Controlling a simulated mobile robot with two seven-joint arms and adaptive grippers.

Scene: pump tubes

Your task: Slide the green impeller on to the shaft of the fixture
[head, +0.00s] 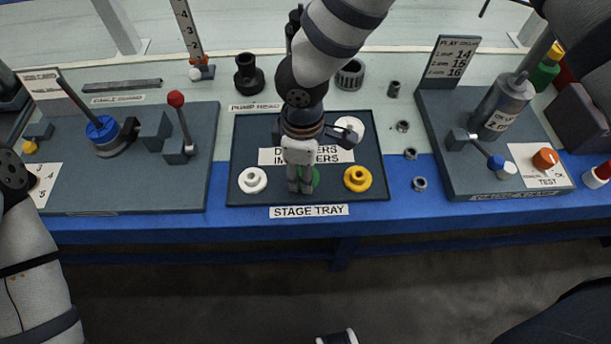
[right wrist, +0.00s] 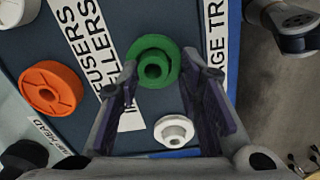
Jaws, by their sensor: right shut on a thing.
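The green impeller (right wrist: 154,65) sits between the fingertips of my right gripper (right wrist: 158,88) in the right wrist view, its hub hole facing the camera. In the head view only a green edge (head: 314,178) shows behind my right gripper (head: 301,185), which points down over the stage tray (head: 232,190). The gripper is shut on the impeller; I cannot tell whether it is clear of the tray. On the left fixture (head: 75,185), a dark shaft (head: 78,106) rises tilted from a blue disc (head: 102,130). My left gripper is not in view.
A white impeller (head: 252,180), a yellow one (head: 357,178) and an orange part (right wrist: 50,88) lie on the tray. A red-knobbed lever (head: 176,99) stands on the left fixture. A test fixture (head: 470,180) is at right. Several small rings lie between it and the tray.

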